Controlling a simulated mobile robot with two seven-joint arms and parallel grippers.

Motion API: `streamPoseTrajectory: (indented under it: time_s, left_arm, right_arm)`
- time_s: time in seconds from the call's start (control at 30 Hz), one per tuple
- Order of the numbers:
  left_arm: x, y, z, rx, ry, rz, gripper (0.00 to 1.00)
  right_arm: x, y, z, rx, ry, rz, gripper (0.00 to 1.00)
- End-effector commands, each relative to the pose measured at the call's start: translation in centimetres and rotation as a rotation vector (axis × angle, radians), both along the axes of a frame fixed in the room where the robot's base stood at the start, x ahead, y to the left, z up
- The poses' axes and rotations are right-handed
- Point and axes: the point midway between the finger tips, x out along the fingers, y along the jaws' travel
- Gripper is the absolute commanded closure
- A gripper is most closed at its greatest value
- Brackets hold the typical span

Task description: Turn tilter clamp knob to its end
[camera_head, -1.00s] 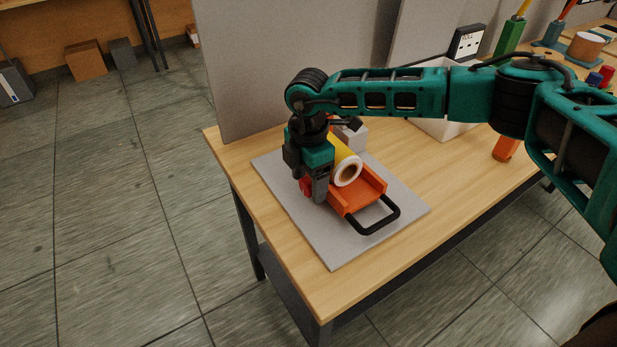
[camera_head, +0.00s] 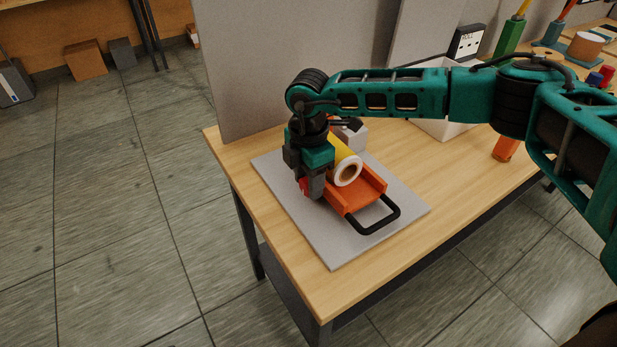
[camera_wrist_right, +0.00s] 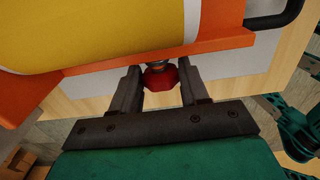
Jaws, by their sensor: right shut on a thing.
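The orange tilter (camera_head: 352,192) with a black loop handle (camera_head: 376,222) sits on a grey plate on the table. A yellow roll with a white end (camera_head: 347,171) lies in it. The red clamp knob (camera_head: 304,186) is on the tilter's left side. My right gripper (camera_head: 313,190) points down beside the tilter and is shut on the knob. In the right wrist view the knob (camera_wrist_right: 161,76) sits between the two fingers, below the orange edge (camera_wrist_right: 215,45). The gripper partly hides the knob in the head view. My left gripper is not in view.
The grey plate (camera_head: 330,245) lies on the wooden table (camera_head: 455,205) near its left corner. A grey panel (camera_head: 285,65) stands behind. A white bin (camera_head: 432,125) and an orange object (camera_head: 505,147) are to the right. The front right of the table is clear.

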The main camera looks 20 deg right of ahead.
Motion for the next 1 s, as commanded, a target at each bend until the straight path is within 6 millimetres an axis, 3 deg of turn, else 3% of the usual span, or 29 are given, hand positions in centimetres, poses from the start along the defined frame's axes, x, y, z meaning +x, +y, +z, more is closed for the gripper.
streamPoseTrajectory:
  time_s: [0.33,0.6,1.0]
  left_arm:
    - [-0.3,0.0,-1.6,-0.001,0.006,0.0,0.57]
    - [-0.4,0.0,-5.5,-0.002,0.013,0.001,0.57]
    - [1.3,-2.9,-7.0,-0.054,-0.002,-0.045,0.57]
  right_arm:
    - [-0.5,-0.2,-0.5,0.031,-0.149,0.001,0.86]
    - [-0.8,-0.2,-0.9,0.067,-0.334,0.0,0.86]
    - [-1.0,-0.3,-1.0,0.103,-0.526,0.0,0.86]
